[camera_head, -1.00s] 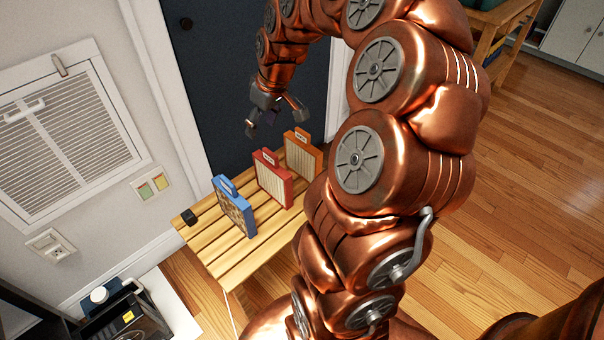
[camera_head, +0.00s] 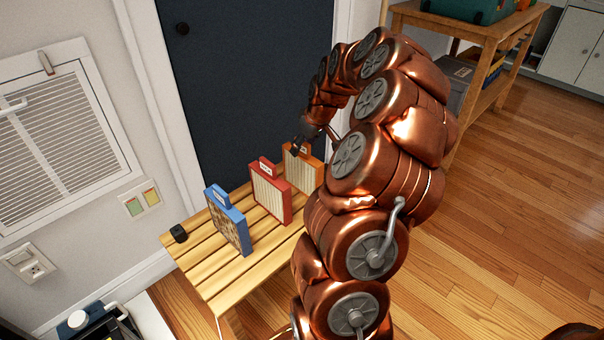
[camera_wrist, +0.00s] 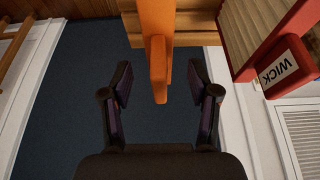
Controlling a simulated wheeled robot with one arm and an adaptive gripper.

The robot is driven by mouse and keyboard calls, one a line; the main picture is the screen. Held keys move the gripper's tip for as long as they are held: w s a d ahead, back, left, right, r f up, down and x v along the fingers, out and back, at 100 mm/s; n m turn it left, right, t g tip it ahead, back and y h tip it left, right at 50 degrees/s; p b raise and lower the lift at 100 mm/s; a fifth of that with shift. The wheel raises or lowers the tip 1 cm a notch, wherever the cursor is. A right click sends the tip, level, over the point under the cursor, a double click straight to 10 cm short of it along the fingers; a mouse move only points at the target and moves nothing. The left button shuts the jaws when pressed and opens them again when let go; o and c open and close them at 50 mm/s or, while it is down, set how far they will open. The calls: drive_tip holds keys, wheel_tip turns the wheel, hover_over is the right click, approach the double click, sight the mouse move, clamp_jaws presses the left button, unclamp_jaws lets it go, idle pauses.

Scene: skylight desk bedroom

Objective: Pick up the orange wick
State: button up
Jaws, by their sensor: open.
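The orange wick (camera_head: 301,168) is an orange-framed panel with a top tab, standing at the far end of a slatted wooden bench. In the wrist view its orange frame and tab (camera_wrist: 158,55) reach down from the top centre, with the tab's lower end between my fingertips. My gripper (camera_wrist: 160,85) is open, with a gap on both sides of the tab. In the head view my gripper (camera_head: 303,146) is at the top of the orange wick, and my arm hides part of the wick's right side.
A red wick (camera_head: 270,193) stands next to the orange one; its label (camera_wrist: 281,70) shows at right in the wrist view. A blue wick (camera_head: 229,220) and a small black object (camera_head: 178,233) are nearer on the bench (camera_head: 213,275). A dark door (camera_head: 245,80) is behind.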

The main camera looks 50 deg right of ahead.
sight(300, 153)
drive_tip(key=b+x, duration=0.1)
drive_tip(key=x, duration=0.3)
drive_tip(key=shift+f, duration=0.1)
clamp_jaws()
idle(0.3)
